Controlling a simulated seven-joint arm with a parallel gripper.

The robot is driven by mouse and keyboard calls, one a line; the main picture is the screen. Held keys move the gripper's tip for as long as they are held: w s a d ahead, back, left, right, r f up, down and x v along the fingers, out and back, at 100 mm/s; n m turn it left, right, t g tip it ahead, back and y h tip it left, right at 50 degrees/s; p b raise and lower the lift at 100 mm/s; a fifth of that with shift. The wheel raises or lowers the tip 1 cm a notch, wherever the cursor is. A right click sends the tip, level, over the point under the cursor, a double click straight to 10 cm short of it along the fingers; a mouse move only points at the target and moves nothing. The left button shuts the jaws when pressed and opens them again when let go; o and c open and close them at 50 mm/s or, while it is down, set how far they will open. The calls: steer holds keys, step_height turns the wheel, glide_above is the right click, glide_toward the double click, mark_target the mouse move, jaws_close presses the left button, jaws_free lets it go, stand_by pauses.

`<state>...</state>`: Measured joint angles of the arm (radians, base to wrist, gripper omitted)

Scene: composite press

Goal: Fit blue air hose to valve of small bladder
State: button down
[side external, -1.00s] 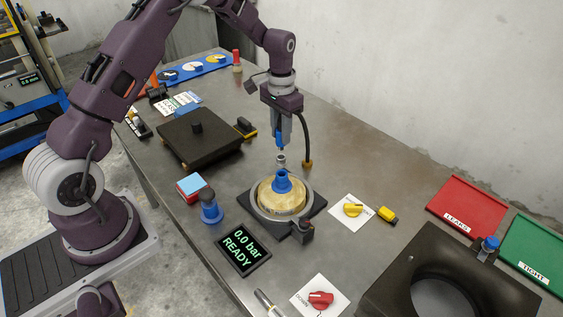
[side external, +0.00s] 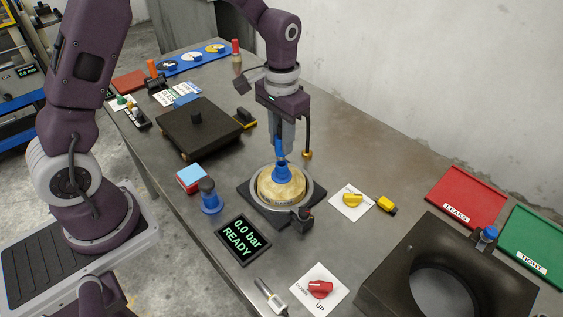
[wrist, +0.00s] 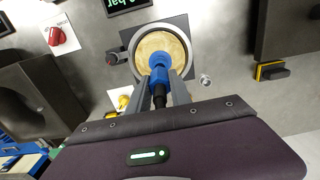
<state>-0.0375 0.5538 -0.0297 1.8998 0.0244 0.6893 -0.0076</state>
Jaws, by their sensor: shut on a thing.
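The small bladder appears to be the tan round piece (side external: 270,193) inside a grey ring on a dark square plate. A blue flanged fitting (side external: 283,175), seemingly its valve, stands upright on its middle. My gripper (side external: 281,153) points straight down above it, shut on the blue hose end (wrist: 159,78). The hose end has a black upper part. Its lower end meets or nearly meets the blue fitting, and they look in line. I cannot tell whether it is seated. The tan piece (wrist: 172,42) also shows in the wrist view.
A display (side external: 242,240) reads 0.0 bar READY. A blue fitting (side external: 210,198) stands left of the plate. A yellow knob (side external: 352,200) and a red knob (side external: 320,289) lie to the right and front. A large black ring block (side external: 400,270), red tray (side external: 466,200) and green tray (side external: 530,245) fill the right.

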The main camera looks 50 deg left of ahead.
mark_target(279, 125)
steer(key=shift+f, duration=1.6)
stand_by(0.8)
steer(key=c, duration=1.1)
jaws_free()
steer(key=r, duration=0.8)
steer(key=shift+s+r, duration=0.35)
steer(key=shift+r, duration=0.05)
steer(key=s+r+t, duration=0.2)
steer(key=s+r, duration=0.5)
steer(key=r, duration=0.1)
steer(key=s+r+t, duration=0.3)
steer(key=s, duration=1.2)
steer(key=shift+d+r+t, duration=0.3)
steer(key=shift+r, duration=0.1)
